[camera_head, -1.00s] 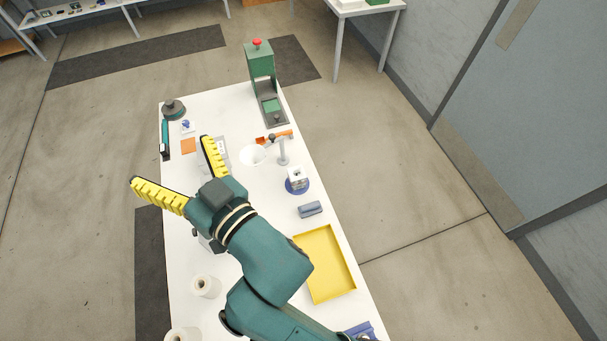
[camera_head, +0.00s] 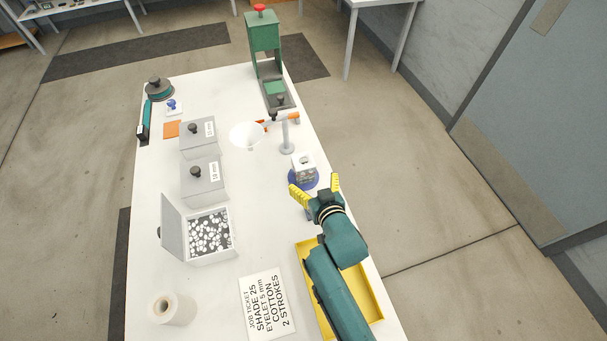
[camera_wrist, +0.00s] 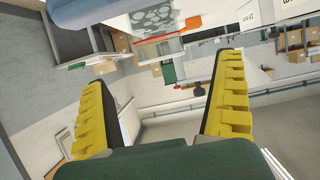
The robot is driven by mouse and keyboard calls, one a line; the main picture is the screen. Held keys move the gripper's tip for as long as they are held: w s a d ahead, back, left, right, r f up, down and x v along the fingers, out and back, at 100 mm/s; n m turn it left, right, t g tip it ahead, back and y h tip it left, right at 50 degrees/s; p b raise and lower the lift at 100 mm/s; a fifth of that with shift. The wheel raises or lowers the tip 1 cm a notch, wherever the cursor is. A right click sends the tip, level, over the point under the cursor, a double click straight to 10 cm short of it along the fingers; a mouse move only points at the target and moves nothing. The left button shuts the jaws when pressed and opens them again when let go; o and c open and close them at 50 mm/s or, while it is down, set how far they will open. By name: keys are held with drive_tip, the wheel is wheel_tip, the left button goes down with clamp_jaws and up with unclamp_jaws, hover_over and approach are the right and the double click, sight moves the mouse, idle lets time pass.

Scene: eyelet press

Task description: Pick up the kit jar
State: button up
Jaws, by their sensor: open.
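A small white-topped container with a dark centre and grey sides (camera_head: 304,167), which looks like the kit jar, stands on a round blue base (camera_head: 296,184) at the table's right side. My gripper (camera_head: 318,188) is open and empty in the head view, just in front of the container and partly covering the blue base. Its yellow fingers are spread apart; contact with the container cannot be told. In the wrist view, the open fingers (camera_wrist: 160,95) have nothing between them. A blue-grey rounded shape (camera_wrist: 95,12) crosses the top left there; I cannot tell what it is.
My arm lies over a yellow tray (camera_head: 374,303). Left are two lidded grey boxes (camera_head: 208,183) (camera_head: 196,147) and an open box of white pieces (camera_head: 238,248). A funnel (camera_head: 246,134), stand (camera_head: 287,135) and green press (camera_head: 263,40) stand farther back. A job ticket (camera_head: 265,305) lies in front.

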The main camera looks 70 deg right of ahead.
sight(306, 172)
drive_tip(key=b+x, duration=0.1)
drive_tip(key=x, duration=0.1)
drive_tip(key=shift+w+d+f, duration=0.2)
drive_tip(key=b+x, duration=0.4)
drive_tip(key=x, duration=0.1)
drive_tip(key=shift+s+a+f, duration=0.15)
drive_tip(key=shift+f, duration=0.2)
drive_tip(key=shift+b, duration=0.3)
drive_tip(key=shift+r, duration=0.15)
drive_tip(key=c, duration=1.3)
